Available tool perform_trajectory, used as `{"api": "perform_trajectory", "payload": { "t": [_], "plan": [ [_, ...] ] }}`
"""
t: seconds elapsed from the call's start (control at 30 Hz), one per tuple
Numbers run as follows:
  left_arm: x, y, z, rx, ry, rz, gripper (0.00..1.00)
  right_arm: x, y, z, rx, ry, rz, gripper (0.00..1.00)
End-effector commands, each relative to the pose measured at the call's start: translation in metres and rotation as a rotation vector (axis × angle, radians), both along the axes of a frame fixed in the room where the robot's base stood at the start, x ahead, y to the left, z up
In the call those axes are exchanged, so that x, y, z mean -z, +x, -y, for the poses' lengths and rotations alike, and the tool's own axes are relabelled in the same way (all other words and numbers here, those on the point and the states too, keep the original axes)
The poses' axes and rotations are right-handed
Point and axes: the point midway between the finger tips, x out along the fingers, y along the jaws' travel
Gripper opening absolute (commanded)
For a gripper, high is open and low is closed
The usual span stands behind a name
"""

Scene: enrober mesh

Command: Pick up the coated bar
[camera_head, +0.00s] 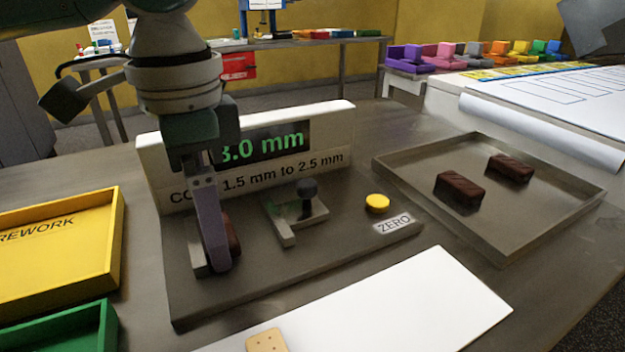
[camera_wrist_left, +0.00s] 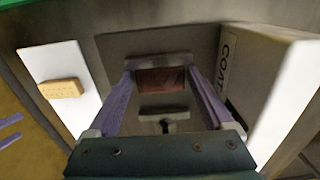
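A dark brown coated bar (camera_wrist_left: 161,80) lies at the gauge stand (camera_head: 340,245), between the purple fingers of my left gripper (camera_wrist_left: 160,72) in the left wrist view. The fingers stand wide apart, one near each end of the bar; I see no clear grip on it. In the head view my left gripper (camera_head: 218,262) points down at the stand's left side and hides most of this bar (camera_head: 234,236). Two more coated bars (camera_head: 460,189) (camera_head: 510,168) lie apart in the grey tray (camera_head: 490,245) on the right. My right gripper is not in view.
A display panel (camera_head: 345,130) stands behind the bar, partly hidden, showing "3.0 mm". A black-knobbed part (camera_head: 308,188) and a yellow button (camera_head: 377,203) are right of the gripper. A yellow REWORK tray (camera_head: 115,240) and a green tray (camera_head: 105,335) stand left. A white sheet (camera_head: 420,300) lies in front.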

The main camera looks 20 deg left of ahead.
Motion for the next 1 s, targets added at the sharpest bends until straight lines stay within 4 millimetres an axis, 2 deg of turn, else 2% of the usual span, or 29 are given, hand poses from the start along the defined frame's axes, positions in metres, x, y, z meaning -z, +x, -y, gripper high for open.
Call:
{"api": "perform_trajectory", "payload": {
  "t": [0.03,0.33,0.57,0.73,0.87,1.0],
  "plan": [
    [0.0,0.0,0.0,0.0,0.0,0.0,0.79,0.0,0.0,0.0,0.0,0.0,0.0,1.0],
    [0.0,0.0,0.0,0.0,-0.001,0.001,0.45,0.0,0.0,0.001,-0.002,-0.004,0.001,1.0],
    [-0.001,0.0,0.0,0.0,-0.001,0.001,0.45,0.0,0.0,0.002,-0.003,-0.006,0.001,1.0],
    [-0.011,0.001,0.0,0.001,0.0,0.003,0.45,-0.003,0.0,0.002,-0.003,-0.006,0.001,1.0],
    [-0.03,0.001,0.0,0.001,0.0,0.004,0.45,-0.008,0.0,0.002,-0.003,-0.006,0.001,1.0],
    [-0.062,0.001,0.0,0.0,-0.002,0.005,0.45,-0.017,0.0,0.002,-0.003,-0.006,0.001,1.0]
  ]
}}
